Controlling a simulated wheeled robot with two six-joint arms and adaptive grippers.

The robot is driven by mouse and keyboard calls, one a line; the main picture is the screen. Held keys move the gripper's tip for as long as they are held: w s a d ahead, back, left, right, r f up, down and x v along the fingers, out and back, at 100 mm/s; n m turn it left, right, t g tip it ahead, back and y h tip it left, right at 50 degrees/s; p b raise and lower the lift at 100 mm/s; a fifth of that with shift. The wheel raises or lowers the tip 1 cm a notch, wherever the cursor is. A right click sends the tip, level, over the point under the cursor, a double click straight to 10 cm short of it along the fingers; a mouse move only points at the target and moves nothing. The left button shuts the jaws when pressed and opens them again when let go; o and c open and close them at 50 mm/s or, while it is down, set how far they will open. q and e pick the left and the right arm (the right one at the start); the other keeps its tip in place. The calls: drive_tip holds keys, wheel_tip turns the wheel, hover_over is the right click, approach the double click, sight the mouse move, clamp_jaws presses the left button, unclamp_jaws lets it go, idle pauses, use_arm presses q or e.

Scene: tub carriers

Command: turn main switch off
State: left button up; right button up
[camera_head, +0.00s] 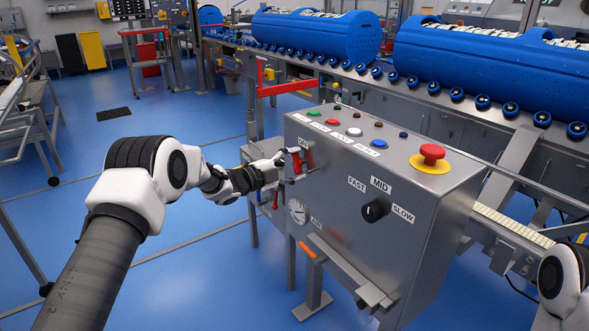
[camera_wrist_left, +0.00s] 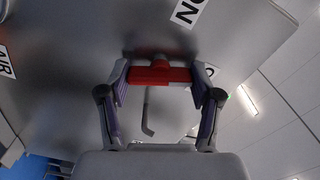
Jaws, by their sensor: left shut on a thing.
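The main switch is a red handle (camera_head: 309,158) on the upper left part of the grey control box's front, below an OFF label (camera_head: 303,144). My left gripper (camera_head: 292,164) has come in from the left and is at this handle. In the left wrist view the red handle (camera_wrist_left: 158,76) lies crosswise between the two fingers of my left gripper (camera_wrist_left: 160,84), which are shut on its ends. An ON label (camera_wrist_left: 188,12) shows above it. Another label is mostly hidden by the right finger. My right gripper is out of view; only part of that arm shows at the lower right.
The control box (camera_head: 420,235) carries a red mushroom button (camera_head: 432,152) on a yellow base, several coloured buttons, a black FAST-MID-SLOW knob (camera_head: 375,210) and a gauge (camera_head: 297,211). An orange-tipped lever (camera_head: 307,252) sits lower down. A conveyor with blue tubs (camera_head: 315,36) runs behind.

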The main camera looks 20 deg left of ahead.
use_arm(q)
drive_tip(key=shift+f+m+b, duration=0.1)
drive_tip(key=shift+m+b, duration=1)
drive_tip(key=shift+m, duration=1.1)
drive_tip(key=o, duration=1.1)
drive_tip(key=shift+o, duration=0.2)
drive_tip(key=shift+a, duration=0.1)
drive_tip(key=v, duration=1.1)
drive_tip(key=shift+s+a, duration=0.2)
drive_tip(key=shift+s, duration=0.15)
